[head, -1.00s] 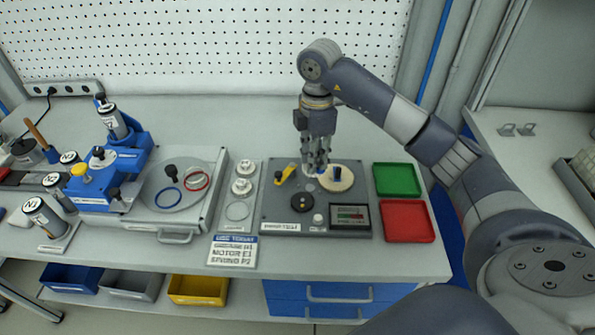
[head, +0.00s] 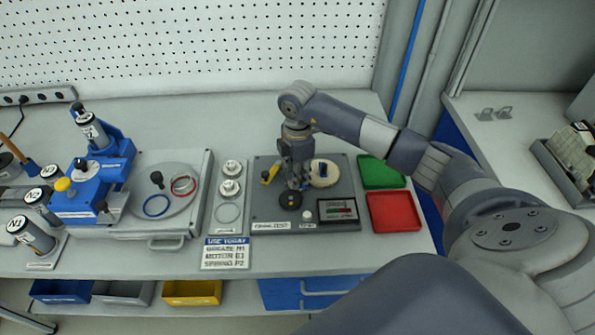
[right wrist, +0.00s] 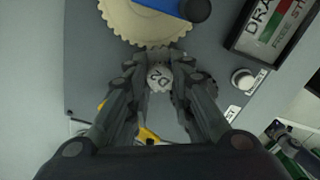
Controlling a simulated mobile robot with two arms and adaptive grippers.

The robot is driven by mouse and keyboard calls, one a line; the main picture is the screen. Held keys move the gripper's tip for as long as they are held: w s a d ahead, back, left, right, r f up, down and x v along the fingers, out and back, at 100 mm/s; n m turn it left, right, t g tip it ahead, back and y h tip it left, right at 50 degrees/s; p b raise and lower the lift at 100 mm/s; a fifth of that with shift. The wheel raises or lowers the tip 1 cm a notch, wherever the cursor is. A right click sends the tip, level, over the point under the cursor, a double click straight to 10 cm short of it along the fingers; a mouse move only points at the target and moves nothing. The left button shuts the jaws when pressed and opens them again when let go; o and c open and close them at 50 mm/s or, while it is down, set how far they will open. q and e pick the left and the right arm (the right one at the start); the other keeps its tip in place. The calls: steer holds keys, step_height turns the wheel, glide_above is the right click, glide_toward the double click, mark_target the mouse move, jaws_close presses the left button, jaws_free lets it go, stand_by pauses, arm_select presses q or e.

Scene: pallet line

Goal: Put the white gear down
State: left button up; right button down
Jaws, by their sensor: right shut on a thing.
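My right gripper (head: 297,184) points down over the grey test plate (head: 265,215). It is shut on the small white gear (right wrist: 158,77), whose face carries a mark like "D2" in the right wrist view. In the head view the fingers mostly hide this gear. The black round disc (head: 290,198) is just in front of the fingertips and is partly hidden behind a finger in the right wrist view. I cannot tell whether the white gear touches anything below. My left gripper is not in view.
A large cream gear (head: 332,178) with a blue block lies behind and right of the fingers. A yellow lever (head: 270,173), white button (head: 308,215) and gauge (head: 338,209) share the plate. Green (head: 380,172) and red (head: 393,212) trays stand right.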

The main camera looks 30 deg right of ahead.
steer(key=shift+f, duration=0.15)
steer(key=c, duration=1.5)
jaws_free()
steer(key=shift+o, duration=0.4)
steer(key=shift+r, duration=0.3)
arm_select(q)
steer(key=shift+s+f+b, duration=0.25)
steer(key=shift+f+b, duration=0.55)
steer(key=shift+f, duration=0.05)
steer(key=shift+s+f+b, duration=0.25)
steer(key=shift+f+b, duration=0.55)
arm_select(e)
step_height(320, 180, up, 12)
steer(key=shift+f, duration=0.1)
